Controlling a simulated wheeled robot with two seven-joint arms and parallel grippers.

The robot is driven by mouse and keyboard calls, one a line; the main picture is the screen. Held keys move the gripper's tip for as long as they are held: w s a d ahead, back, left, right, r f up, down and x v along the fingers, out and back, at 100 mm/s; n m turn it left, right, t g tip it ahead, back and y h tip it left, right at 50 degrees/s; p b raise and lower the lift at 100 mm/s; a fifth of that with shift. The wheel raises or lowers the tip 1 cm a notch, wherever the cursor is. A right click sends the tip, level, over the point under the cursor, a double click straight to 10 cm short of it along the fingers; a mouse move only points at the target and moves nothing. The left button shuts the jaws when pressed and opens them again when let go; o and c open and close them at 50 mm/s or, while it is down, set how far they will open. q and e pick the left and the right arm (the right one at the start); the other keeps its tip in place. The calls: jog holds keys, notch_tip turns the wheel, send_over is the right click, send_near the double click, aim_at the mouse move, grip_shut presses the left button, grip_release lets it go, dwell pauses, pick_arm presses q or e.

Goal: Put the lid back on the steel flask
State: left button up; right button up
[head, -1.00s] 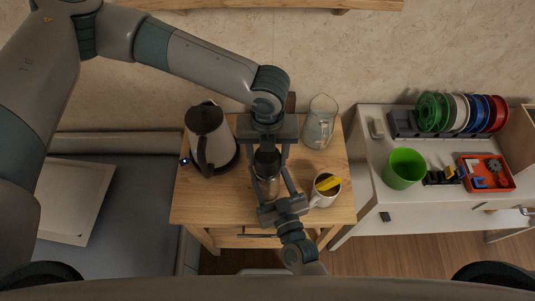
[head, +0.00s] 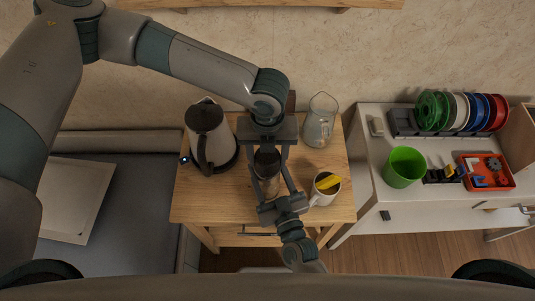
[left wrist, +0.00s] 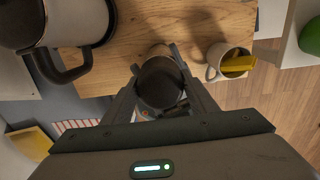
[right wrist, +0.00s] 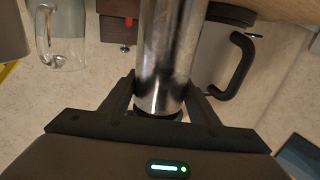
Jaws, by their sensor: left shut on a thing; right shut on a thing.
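The steel flask (right wrist: 168,50) is gripped by my right gripper (right wrist: 158,92), whose fingers lie on either side of its metal body. In the head view the flask (head: 268,186) is over the front middle of the wooden table. My left gripper (left wrist: 157,65) comes from behind and is shut on the dark lid (left wrist: 160,84). In the head view the lid (head: 267,158) is right at the flask's upper end. A dark edge shows beside the flask's end in the right wrist view. Fingers hide the join, so I cannot tell whether the lid is seated.
A kettle (head: 205,128) stands left on the table (head: 186,208), a glass pitcher (head: 320,122) at the back right. A white mug (head: 325,197) with a yellow thing in it is close right of the flask. A white cabinet (head: 375,190) stands farther right.

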pick_arm(q)
jog(key=m, duration=1.7)
jog(key=shift+s+d+m, duration=0.1)
jog(key=shift+d+m, duration=0.1)
jog(key=shift+m, duration=1.3)
jog(key=o, duration=1)
jog(key=shift+a+f, duration=0.1)
jog(key=shift+c, duration=0.2)
